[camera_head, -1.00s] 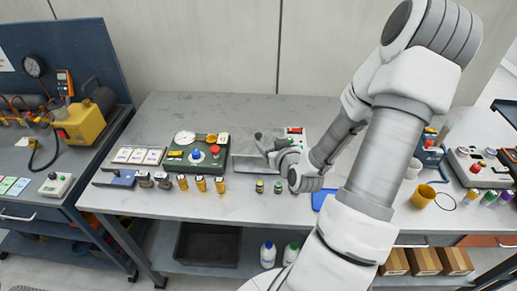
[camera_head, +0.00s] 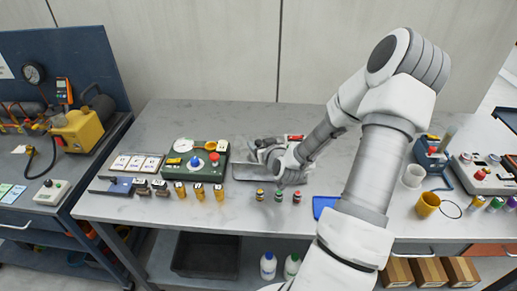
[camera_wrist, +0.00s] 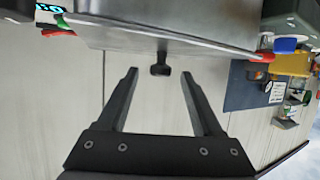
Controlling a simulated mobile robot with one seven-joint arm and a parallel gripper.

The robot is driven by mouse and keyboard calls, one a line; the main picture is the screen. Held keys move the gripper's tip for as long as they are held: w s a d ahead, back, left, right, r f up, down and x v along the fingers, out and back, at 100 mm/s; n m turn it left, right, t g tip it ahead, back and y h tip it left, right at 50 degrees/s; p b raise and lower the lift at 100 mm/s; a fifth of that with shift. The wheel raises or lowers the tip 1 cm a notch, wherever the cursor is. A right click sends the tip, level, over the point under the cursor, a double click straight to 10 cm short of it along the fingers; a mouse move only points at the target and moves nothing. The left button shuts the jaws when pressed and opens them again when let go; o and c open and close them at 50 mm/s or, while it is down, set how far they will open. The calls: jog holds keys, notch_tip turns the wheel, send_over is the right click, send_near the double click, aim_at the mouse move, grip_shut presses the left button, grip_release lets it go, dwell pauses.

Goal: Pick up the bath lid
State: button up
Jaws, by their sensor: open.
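The bath is a grey metal box (camera_head: 243,171) on the bench, mostly covered by my arm in the head view. In the wrist view its flat grey metal lid (camera_wrist: 165,22) fills the top of the picture. A short stem with a black knob (camera_wrist: 160,69) sticks out from the lid. My gripper (camera_wrist: 160,76) is open, its two dark fingers spread to either side of the knob. I see gaps on both sides, so neither finger appears to touch it. In the head view my gripper (camera_head: 262,150) is over the bath, and its fingertips are hard to make out.
A green control box (camera_head: 196,160) stands just left of the bath. Several small vials (camera_head: 279,196) and amber bottles (camera_head: 199,191) line the front. A blue tray (camera_head: 324,206) lies right of them. A yellow cup (camera_head: 427,204) and a control box (camera_head: 484,173) stand at right.

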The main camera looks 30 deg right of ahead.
jog(key=shift+x, duration=1.2)
jog(key=shift+c, duration=0.3)
grip_shut()
